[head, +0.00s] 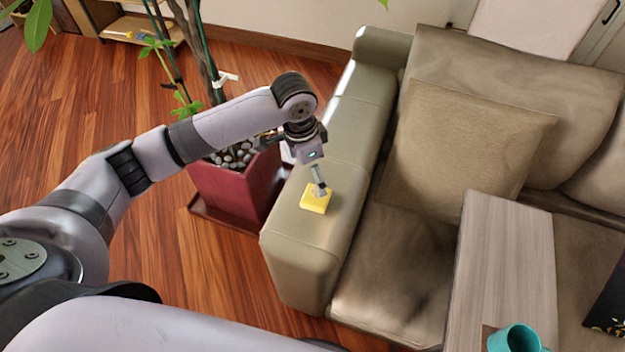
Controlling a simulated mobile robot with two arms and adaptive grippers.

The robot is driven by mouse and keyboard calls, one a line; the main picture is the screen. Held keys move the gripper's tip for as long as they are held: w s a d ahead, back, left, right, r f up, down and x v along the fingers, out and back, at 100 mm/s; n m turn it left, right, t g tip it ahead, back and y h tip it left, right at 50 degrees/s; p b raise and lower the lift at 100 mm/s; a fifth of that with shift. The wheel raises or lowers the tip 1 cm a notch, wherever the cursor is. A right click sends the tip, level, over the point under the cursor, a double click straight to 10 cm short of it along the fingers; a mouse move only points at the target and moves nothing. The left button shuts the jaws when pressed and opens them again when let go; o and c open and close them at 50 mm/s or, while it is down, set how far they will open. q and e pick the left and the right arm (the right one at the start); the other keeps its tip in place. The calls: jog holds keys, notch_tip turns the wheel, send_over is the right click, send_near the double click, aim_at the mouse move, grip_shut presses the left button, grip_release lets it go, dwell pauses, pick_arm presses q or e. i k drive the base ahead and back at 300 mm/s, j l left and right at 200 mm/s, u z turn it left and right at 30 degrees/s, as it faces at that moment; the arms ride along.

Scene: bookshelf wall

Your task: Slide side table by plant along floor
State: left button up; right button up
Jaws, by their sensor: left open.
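A potted plant stands on the floor left of the sofa, in a dark red square pot (236,190) filled with pebbles. A grey-brown wooden table top (505,240) shows at the lower right, in front of the sofa seat; its legs are hidden. My left gripper (319,189) points down over the sofa's left arm, open, with its fingertips at a small yellow block (316,199). I cannot tell whether they touch it. The gripper is apart from the wooden table. My right gripper is not in view.
The beige sofa (335,160) with a large cushion (465,145) fills the right side. A teal mug (515,338) stands at the table's near end. A low wooden shelf (140,28) is at the back left. Wooden floor (190,280) lies open left of the sofa.

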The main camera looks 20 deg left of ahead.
aim_at(504, 275)
jog(key=z, duration=1.45)
